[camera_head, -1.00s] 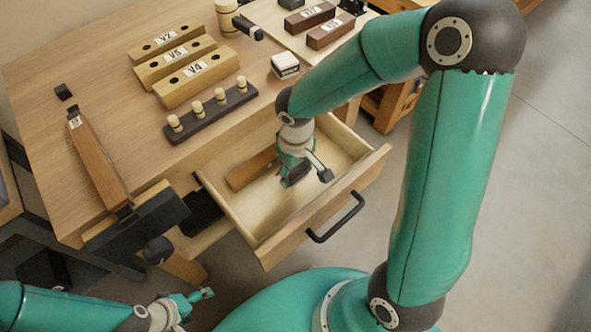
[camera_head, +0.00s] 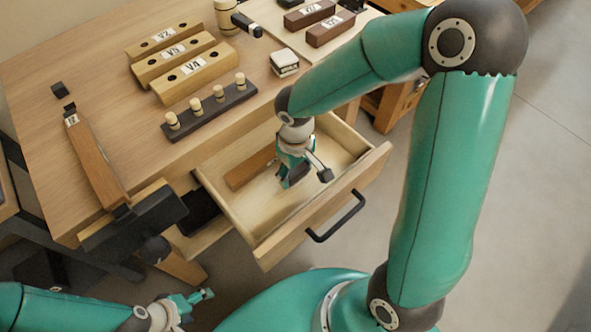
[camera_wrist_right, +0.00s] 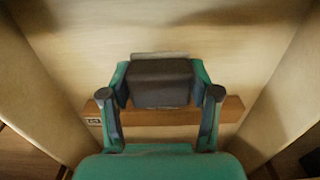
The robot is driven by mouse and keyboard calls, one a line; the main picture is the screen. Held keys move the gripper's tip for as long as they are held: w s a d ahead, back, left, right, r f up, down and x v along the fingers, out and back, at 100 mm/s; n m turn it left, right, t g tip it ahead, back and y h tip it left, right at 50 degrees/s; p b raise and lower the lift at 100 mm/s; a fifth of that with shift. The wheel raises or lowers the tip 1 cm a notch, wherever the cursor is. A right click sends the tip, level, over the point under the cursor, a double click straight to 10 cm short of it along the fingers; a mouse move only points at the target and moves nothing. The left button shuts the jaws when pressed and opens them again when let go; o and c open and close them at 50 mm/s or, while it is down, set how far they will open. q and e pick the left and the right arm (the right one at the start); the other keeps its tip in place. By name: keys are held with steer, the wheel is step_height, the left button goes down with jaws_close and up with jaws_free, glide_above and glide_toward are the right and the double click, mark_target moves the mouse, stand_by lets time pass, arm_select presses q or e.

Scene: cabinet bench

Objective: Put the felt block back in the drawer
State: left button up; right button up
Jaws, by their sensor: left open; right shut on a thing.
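The felt block (camera_wrist_right: 161,84) is a dark grey block with a paler strip along its far edge. My right gripper (camera_wrist_right: 160,92) is shut on it, with one finger on each side. In the head view my right gripper (camera_head: 297,180) is down inside the open drawer (camera_head: 262,212), and the block is mostly hidden there. I cannot tell whether the block touches the drawer floor. My left gripper (camera_head: 205,297) is open and empty at the lower left, away from the bench.
A brown labelled bar (camera_head: 248,170) lies in the drawer, also seen behind the block in the wrist view (camera_wrist_right: 228,110). The drawer front (camera_head: 330,208) has a black handle. The benchtop (camera_head: 100,75) holds labelled wooden blocks, a peg rack (camera_head: 210,113) and a white-topped block (camera_head: 285,63).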

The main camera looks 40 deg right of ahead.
steer(key=shift+f+b, duration=1.55)
steer(key=shift+b, duration=0.3)
stand_by(1.8)
steer(key=o, duration=1.4)
steer(key=shift+o, duration=0.2)
steer(key=shift+r, duration=0.15)
steer(key=shift+r+p, duration=2.7)
steer(key=shift+r, duration=0.7)
steer(key=shift+r, duration=0.1)
